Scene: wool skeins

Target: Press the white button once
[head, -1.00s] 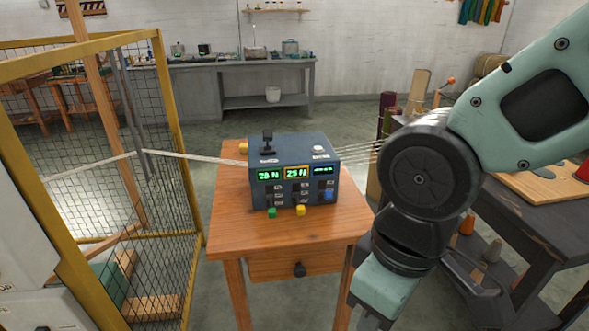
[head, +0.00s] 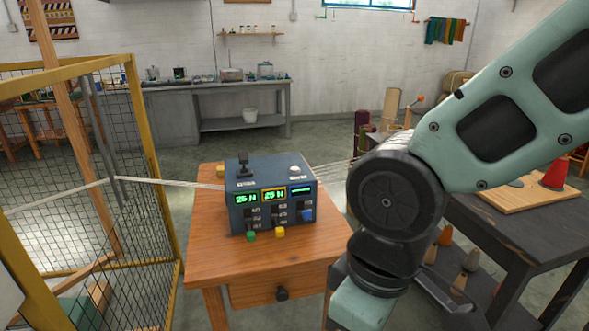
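The white button (head: 295,169) is a small round cap on the top right of a dark blue control box (head: 270,190). The box stands on a small wooden table (head: 210,245). Its front has lit green displays, rows of small dark switches and green, yellow and blue knobs or buttons. A black lever (head: 243,163) stands on its top left. My arm reaches down at the right of the table, and nothing touches the white button. My gripper is below the frame, out of sight.
A yellow-framed mesh cage (head: 140,130) stands at the left. Pale strands (head: 195,185) run on both sides of the box. A dark workbench (head: 510,225) with a wooden board and cones stands at the right. A grey bench (head: 240,100) lines the back wall. Floor behind the table is clear.

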